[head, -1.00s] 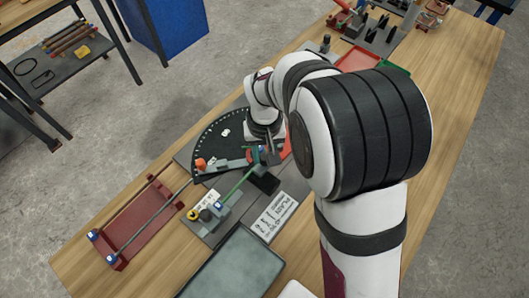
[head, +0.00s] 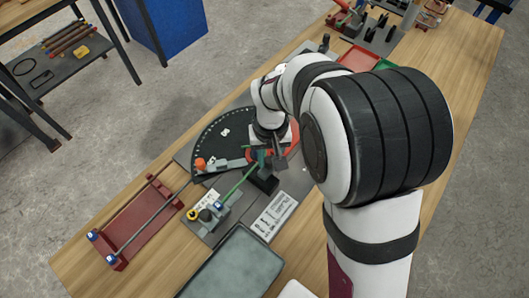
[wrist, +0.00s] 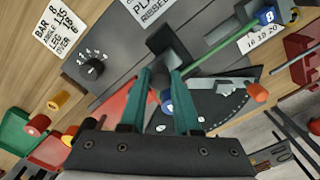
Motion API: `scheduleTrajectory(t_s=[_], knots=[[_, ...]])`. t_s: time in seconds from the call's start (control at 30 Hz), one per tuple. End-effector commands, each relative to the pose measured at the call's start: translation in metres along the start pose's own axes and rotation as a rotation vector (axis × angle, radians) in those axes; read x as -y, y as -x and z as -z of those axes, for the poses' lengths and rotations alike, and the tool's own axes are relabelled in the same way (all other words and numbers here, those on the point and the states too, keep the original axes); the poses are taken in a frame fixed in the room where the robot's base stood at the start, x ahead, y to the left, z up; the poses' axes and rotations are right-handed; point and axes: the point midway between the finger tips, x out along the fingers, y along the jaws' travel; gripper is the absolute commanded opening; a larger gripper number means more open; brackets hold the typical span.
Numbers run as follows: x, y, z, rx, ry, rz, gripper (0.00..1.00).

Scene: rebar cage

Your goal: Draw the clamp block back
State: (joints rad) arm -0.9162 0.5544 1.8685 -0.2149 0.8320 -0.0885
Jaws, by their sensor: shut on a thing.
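The clamp block (wrist: 175,50) is a dark block on the grey bending plate, and it shows in the head view (head: 264,181) as a black block beside the dial. My gripper (wrist: 165,80) has teal fingers, closed on a dark upright part of the block. My gripper (head: 262,158) hides part of the block in the head view. A green bar (wrist: 215,48) runs from near the block to a blue cap marked B (wrist: 267,16). Whether the bar touches the block cannot be told.
The black dial (head: 215,140) has an orange knob (head: 200,164) at its left. A red rack (head: 135,222) with bars stands front left. A grey tray (head: 232,265) lies at the front. Red and green trays (head: 358,58) sit behind my arm.

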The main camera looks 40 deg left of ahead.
Motion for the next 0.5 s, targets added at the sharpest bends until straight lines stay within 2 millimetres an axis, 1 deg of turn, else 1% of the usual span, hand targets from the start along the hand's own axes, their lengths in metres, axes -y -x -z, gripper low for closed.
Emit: scheduleTrajectory(t_s=[0.03,0.23,0.27,0.4,0.5], knots=[[-0.0026,0.0006,-0.0031,0.004,-0.003,-0.001,0.0],[-0.0038,-0.0001,-0.0038,0.008,-0.002,-0.004,0.0],[-0.0041,-0.0002,-0.0038,0.008,-0.002,-0.004,0.37],[-0.0038,-0.0003,-0.0034,0.006,-0.001,-0.004,0.61],[-0.0034,-0.0003,-0.0031,0.006,-0.001,-0.003,0.61]])
